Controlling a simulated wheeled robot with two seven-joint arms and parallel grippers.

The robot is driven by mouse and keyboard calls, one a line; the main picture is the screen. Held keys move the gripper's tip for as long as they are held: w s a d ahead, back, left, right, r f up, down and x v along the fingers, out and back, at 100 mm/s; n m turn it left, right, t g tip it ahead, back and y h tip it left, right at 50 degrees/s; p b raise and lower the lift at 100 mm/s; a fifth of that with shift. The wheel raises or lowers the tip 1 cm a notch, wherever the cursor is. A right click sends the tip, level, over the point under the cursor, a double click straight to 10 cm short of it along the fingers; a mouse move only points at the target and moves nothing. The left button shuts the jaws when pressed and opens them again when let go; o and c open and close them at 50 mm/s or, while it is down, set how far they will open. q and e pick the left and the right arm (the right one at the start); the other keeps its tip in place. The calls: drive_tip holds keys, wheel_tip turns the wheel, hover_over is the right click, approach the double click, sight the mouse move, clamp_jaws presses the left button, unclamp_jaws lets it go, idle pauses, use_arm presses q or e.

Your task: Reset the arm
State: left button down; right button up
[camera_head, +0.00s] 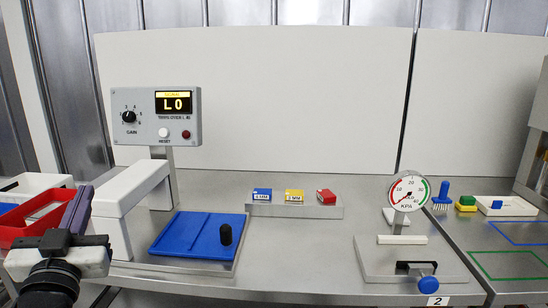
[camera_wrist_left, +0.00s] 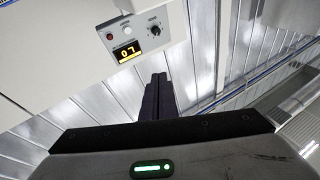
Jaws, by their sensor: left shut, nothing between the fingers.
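My left gripper (camera_head: 80,198) is at the lower left of the head view, raised in front of the bench's left end. Its dark fingers point up and away from the bench. In the left wrist view the fingers (camera_wrist_left: 158,85) are together, with nothing between them. Behind them that view shows the metal wall panels and the control box (camera_wrist_left: 137,35) upside down. My right gripper is in neither view.
A red bin (camera_head: 25,230) is just beside the left gripper. A white housing (camera_head: 130,195), a blue plate (camera_head: 195,236) with a black knob and the grey control box (camera_head: 157,116) stand to its right. A pressure gauge (camera_head: 409,192) stands farther right.

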use_arm(q)
drive_tip(key=s+d+f+m+g+h, duration=0.1)
drive_tip(key=d+f+g+h, duration=0.25)
drive_tip(key=f, duration=0.95)
drive_tip(key=s+d+f+m+g+h, duration=0.15)
drive_tip(key=d+f, duration=0.25)
drive_tip(key=f, duration=0.9)
drive_tip(key=s+d+f+g+h, duration=0.1)
drive_tip(key=s+d+f+g, duration=0.1)
drive_tip(key=s+f, duration=0.5)
drive_tip(key=s+d+f+g+h, duration=0.1)
drive_tip(key=s+d+f, duration=0.3)
drive_tip(key=s+f, duration=0.4)
drive_tip(key=s+d+f+m+g+h, duration=0.1)
drive_tip(key=s+d+f+g, duration=0.3)
drive_tip(key=s+f, duration=0.3)
wheel_tip(320, 180, down, 2)
drive_tip(key=shift+s+f, duration=0.15)
drive_tip(key=shift+s, duration=0.2)
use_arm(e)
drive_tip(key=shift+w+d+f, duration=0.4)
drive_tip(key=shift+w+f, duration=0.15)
use_arm(q)
drive_tip(key=shift+a, duration=0.1)
